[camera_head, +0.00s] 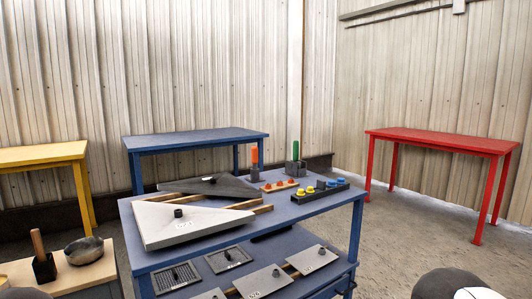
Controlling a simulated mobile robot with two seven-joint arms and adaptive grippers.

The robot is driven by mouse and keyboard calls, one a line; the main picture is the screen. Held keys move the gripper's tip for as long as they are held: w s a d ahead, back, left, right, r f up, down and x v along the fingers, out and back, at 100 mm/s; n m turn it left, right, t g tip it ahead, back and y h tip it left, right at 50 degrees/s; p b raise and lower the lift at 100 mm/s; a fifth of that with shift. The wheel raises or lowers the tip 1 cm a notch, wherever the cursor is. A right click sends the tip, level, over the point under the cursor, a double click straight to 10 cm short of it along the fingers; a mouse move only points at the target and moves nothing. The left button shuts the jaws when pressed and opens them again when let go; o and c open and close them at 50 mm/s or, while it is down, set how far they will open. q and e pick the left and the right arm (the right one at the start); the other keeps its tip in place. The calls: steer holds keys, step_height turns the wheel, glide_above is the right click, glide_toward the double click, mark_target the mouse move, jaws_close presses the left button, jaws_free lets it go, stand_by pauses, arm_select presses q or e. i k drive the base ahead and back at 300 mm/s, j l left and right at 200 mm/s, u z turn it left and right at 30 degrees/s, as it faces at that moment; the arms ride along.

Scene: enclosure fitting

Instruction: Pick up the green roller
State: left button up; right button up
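The green roller (296,150) stands upright at the back right of the near blue table, in or behind a dark grey block-shaped holder (295,168). Its lower part is hidden by the holder. Neither of my grippers can be made out. Dark and white rounded parts at the bottom right edge look like my own arm.
An orange-topped tool (254,158) stands left of the roller. Red knobs on a wooden strip (279,186) and yellow and blue knobs on a dark rail (320,192) lie in front. Triangular panels (180,222) cover the table's left. A red table (440,141) stands right.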

mark_target(295, 143)
steer(key=i+l+u, duration=0.15)
steer(key=l+u, duration=0.15)
steer(key=i+l+u, duration=0.1)
steer(key=l+u, duration=0.25)
steer(key=l, duration=0.2)
steer(key=l+u, duration=0.3)
steer(key=l, duration=0.15)
steer(key=i, duration=0.05)
